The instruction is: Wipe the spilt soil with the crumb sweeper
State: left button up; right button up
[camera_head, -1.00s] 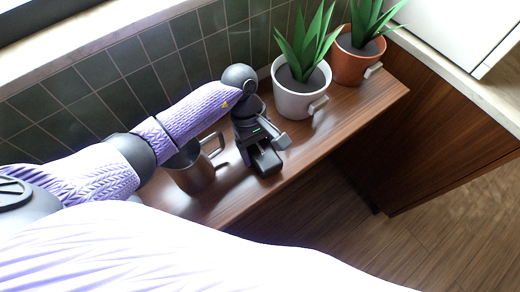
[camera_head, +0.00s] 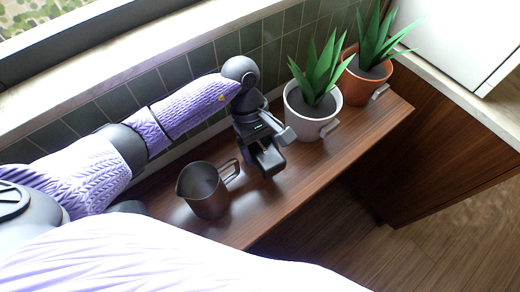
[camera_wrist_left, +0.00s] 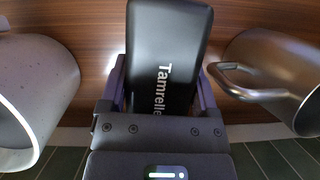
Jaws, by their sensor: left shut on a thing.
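The crumb sweeper (camera_wrist_left: 165,50) is black, with pale "Tamrelle" lettering in the left wrist view. My left gripper (camera_wrist_left: 160,92) is shut on it, one finger along each side. In the head view my left gripper (camera_head: 265,152) is over the wooden shelf between the metal pitcher and the white pot, pointing down with the dark sweeper (camera_head: 268,163). I cannot tell whether the sweeper touches the wood. I cannot make out any spilt soil on the visible wood; the sweeper and gripper hide part of it. My right gripper is not in view.
A metal pitcher (camera_head: 207,195) stands left of the gripper, its handle towards it. A white potted plant (camera_head: 308,119) is close on the right, with a terracotta one (camera_head: 362,88) beyond. A tiled wall backs the shelf (camera_head: 300,180); its front edge drops to the floor.

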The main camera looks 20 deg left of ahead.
pick_arm(q)
jog(key=shift+r+p, duration=0.7)
jog(key=shift+r, duration=0.7)
